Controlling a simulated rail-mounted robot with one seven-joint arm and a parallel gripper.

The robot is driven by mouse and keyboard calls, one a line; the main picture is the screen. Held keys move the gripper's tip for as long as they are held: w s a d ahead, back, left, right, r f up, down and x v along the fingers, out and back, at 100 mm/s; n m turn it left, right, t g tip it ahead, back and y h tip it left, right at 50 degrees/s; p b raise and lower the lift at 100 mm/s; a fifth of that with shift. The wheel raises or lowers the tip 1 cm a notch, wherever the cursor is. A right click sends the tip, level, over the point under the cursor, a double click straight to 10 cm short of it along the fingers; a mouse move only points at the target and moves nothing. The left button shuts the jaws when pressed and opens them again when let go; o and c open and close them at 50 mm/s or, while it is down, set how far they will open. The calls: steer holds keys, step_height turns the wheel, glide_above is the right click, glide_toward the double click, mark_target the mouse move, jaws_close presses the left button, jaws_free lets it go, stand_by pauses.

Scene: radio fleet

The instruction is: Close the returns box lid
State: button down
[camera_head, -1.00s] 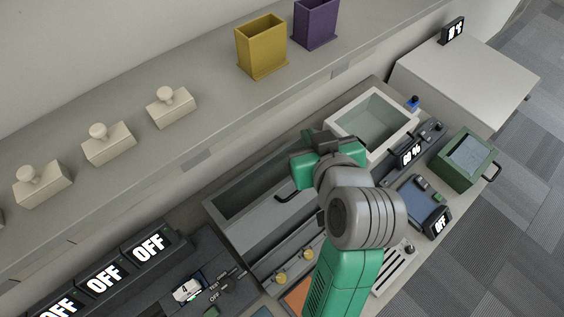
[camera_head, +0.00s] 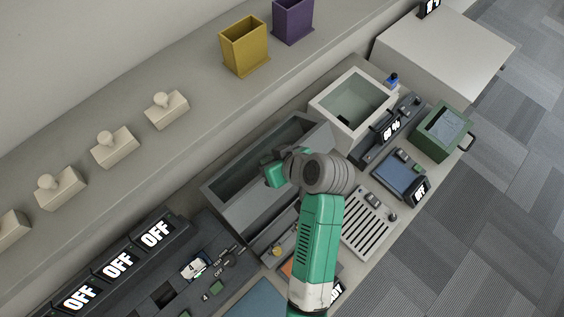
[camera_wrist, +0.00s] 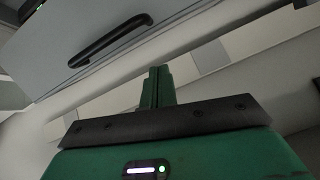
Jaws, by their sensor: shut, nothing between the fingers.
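A long grey box (camera_head: 216,203) stands below the shelf in the head view, its top open and its dark inside showing. I take it for the returns box, but no label is readable. My gripper (camera_head: 271,174) is over the near side of this box, partly hidden by my wrist. In the wrist view my gripper's green fingers (camera_wrist: 157,86) are shut with nothing between them. A grey panel (camera_wrist: 50,50) with a black bar handle (camera_wrist: 110,40) lies at upper left there, apart from the fingers. I cannot tell whether that panel is the lid.
A white open bin (camera_head: 322,104) stands right of the grey box, and a green box (camera_head: 440,150) with a handle farther right. A slotted tray (camera_head: 366,222) and a blue pad (camera_head: 400,172) lie nearer. Yellow (camera_head: 245,50) and purple (camera_head: 293,20) bins stand on the shelf.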

steer(key=shift+s+d+f, duration=0.2)
steer(key=shift+s+f, duration=0.35)
steer(key=shift+f, duration=0.25)
steer(key=shift+s+d+f, duration=0.2)
steer(key=shift+s+f, duration=0.35)
steer(key=shift+f, duration=0.25)
